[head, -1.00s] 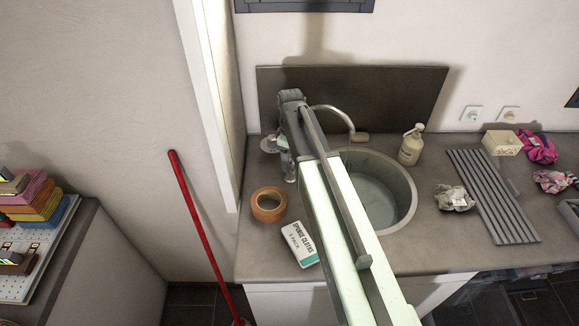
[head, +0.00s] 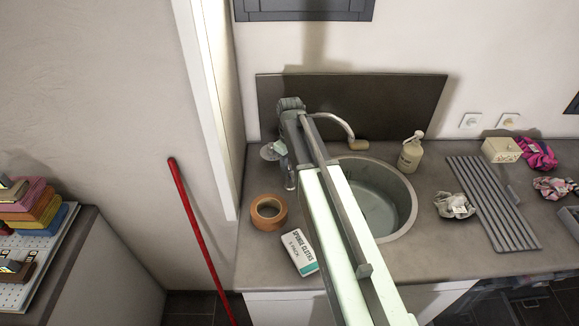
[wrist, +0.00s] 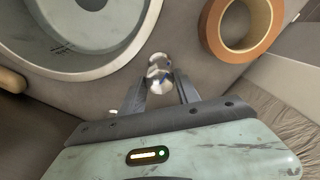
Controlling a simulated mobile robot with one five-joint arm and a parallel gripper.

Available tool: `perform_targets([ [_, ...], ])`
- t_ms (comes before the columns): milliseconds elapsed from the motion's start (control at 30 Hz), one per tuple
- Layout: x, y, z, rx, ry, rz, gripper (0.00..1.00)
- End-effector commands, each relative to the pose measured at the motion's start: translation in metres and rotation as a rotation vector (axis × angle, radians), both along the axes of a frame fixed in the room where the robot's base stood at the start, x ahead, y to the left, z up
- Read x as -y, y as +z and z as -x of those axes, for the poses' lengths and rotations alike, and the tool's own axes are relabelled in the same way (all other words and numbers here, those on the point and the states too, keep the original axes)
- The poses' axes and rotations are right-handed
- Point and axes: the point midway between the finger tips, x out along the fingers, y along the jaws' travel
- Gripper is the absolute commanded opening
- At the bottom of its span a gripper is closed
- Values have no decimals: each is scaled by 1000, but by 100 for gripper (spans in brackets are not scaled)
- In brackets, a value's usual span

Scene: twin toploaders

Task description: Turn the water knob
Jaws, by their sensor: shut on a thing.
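The water knob (wrist: 160,68) is a small shiny metal piece beside the sink. My gripper (wrist: 160,92) has its two dark fingers on either side of it and is shut on it. In the head view a bit of shiny metal, apparently the knob (head: 290,181), shows left of the sink, below the end of my arm. My arm hides most of the gripper there. The curved faucet spout (head: 341,122) arches to the right, with a tan tip over the back of the round sink (head: 408,207). I cannot tell how far the knob is turned.
A brown tape roll (head: 268,224) and a sponge cloths pack (head: 300,252) lie left of the sink, close to my arm. A soap bottle (head: 410,155), crumpled cloth (head: 455,205) and slatted rack (head: 490,200) are on the right. A red pole (head: 195,225) leans at the left.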

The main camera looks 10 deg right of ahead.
Motion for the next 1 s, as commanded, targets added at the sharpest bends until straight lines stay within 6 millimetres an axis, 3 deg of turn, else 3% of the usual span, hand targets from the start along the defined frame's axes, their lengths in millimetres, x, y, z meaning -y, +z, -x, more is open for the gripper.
perform_targets([
  [200,0,0,-1,1,-1,0,0],
  [233,0,0,-1,1,-1,0,44],
  [300,0,0,-1,1,-1,0,60],
  [667,0,3,0,0,1,0,60],
  [867,0,28,0,0,1,0,60],
  [1000,0,55,0,1,1,1,60],
])
